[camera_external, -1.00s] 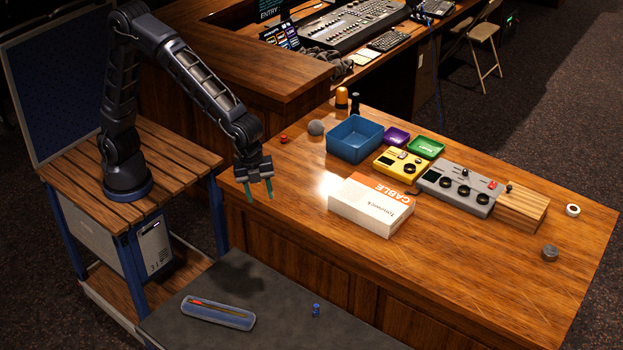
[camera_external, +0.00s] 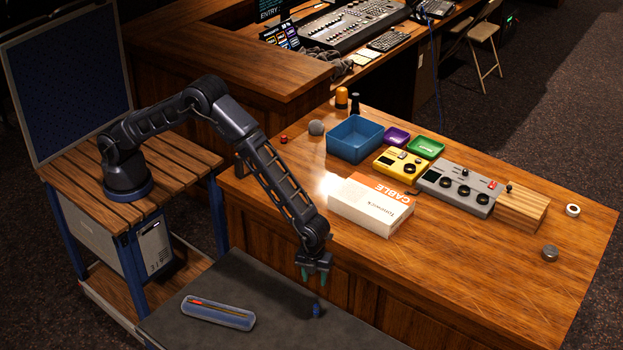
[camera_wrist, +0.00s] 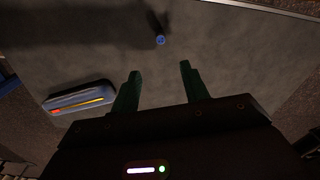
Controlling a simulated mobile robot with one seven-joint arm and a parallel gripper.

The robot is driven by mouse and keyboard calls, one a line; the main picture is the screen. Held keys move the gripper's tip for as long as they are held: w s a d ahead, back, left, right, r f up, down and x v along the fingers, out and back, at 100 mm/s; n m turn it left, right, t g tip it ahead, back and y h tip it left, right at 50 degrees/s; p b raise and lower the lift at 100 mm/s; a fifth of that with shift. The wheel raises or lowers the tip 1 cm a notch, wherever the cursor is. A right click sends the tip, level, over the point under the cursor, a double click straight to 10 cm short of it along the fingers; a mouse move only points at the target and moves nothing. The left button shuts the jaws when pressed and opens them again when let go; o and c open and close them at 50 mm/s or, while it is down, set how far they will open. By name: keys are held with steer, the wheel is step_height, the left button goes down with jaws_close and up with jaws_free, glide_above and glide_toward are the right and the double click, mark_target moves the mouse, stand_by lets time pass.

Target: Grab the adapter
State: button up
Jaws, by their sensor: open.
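A small blue cylindrical piece (camera_external: 316,310), which looks like the adapter, stands upright on the low dark grey table (camera_external: 255,290). In the wrist view the blue piece (camera_wrist: 160,40) shows from above, beyond the fingertips and roughly between their lines. My gripper (camera_external: 313,279) is above the grey table with its green fingers pointing down, just above and close to the blue piece. In the wrist view my gripper (camera_wrist: 158,68) has its two green fingers spread apart with nothing between them.
A pale blue tray (camera_external: 218,312) holding a red and yellow stick lies left on the grey table. The higher wooden desk (camera_external: 480,275) is behind, with a cable box (camera_external: 371,205), a blue bin (camera_external: 355,138) and control boxes. Grey surface around the blue piece is clear.

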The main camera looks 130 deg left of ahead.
glide_above(316, 306)
steer(key=shift+m, duration=0.4)
steer(key=f, duration=0.6)
steer(key=shift+w+a, duration=0.15)
steer(key=shift+w, duration=0.15)
step_height(316, 306, down, 5)
steer(key=shift+f, duration=0.2)
steer(key=shift+s+d+f, duration=0.1)
steer(key=shift+s+f, duration=0.05)
steer(key=shift+f, duration=1.2)
steer(key=shift+s+d+f, duration=0.1)
steer(key=shift+f, duration=1.2)
jaws_close()
